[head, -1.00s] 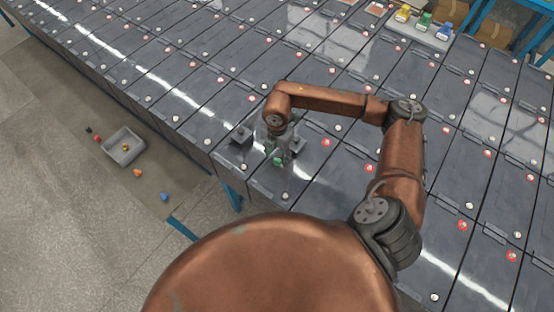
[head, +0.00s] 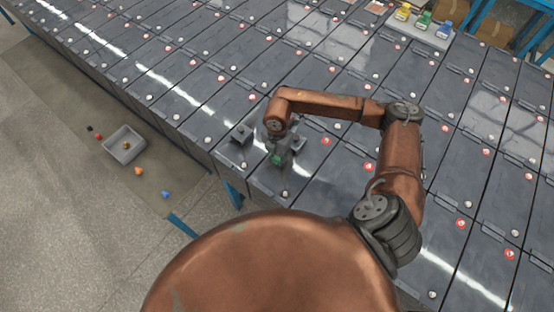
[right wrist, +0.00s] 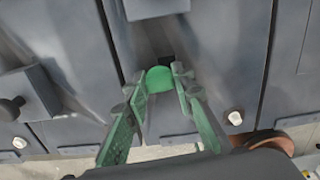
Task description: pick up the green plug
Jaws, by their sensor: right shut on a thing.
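The green plug (head: 277,159) is between the fingers of my right gripper (head: 278,154), over a dark grey battery top near the front edge of the rows. In the right wrist view, the green plug (right wrist: 159,79) has a rounded face and the two fingertips of the right gripper (right wrist: 160,88) press on its sides. The gripper is shut on it. I cannot tell how far the plug is above the battery top. My left gripper is not in view.
Dark grey batteries (head: 190,75) with red and white caps fill the rows. A grey bin (head: 124,147) stands on a lower mat at the left, with small coloured pieces around it. Yellow, green and blue items stand at the back right. A grey block (head: 241,134) is just left of the gripper.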

